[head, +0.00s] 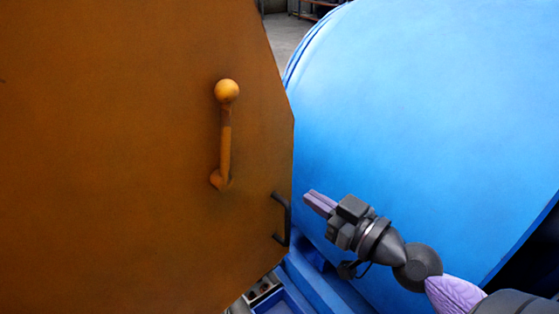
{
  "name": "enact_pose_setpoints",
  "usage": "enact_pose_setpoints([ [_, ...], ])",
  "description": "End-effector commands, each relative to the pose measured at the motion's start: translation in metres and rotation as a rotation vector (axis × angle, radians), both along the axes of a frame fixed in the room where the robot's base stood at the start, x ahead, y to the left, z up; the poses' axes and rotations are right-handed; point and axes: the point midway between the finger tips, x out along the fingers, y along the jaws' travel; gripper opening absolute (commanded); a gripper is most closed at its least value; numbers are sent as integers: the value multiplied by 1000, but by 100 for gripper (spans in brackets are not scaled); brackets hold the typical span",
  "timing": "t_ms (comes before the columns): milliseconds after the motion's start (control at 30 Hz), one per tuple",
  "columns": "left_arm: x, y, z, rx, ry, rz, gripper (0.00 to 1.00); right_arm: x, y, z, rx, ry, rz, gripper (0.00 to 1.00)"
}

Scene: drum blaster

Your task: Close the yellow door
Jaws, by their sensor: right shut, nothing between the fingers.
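The yellow door (120,150) is a large orange-yellow panel that fills the left half of the head view, its free edge running down the middle of the picture. A lever handle (225,140) with a ball end stands on its face, and a black pull handle (287,220) sits near its edge. My right gripper (308,199) is shut and empty. It shows just right of the door's edge and the black handle, with a small gap between them in the picture. My left gripper is not in view.
A large blue drum (420,110) fills the right side behind my right arm. A blue frame (305,280) lies below, between door and drum. Grey floor (286,32) shows in the gap at the top.

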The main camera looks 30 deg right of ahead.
Motion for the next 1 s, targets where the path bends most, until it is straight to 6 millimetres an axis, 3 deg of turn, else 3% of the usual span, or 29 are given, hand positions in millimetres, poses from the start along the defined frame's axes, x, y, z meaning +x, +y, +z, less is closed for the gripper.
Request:
enact_pose_setpoints([
  [33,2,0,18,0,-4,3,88,11,1,12,5,-7,-5,0],
  [100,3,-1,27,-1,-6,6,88,26,6,11,4,-6,-2,0],
  [400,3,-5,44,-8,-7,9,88,76,19,2,3,1,-2,0],
  [1000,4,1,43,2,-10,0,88,88,22,-1,1,1,2,0],
])
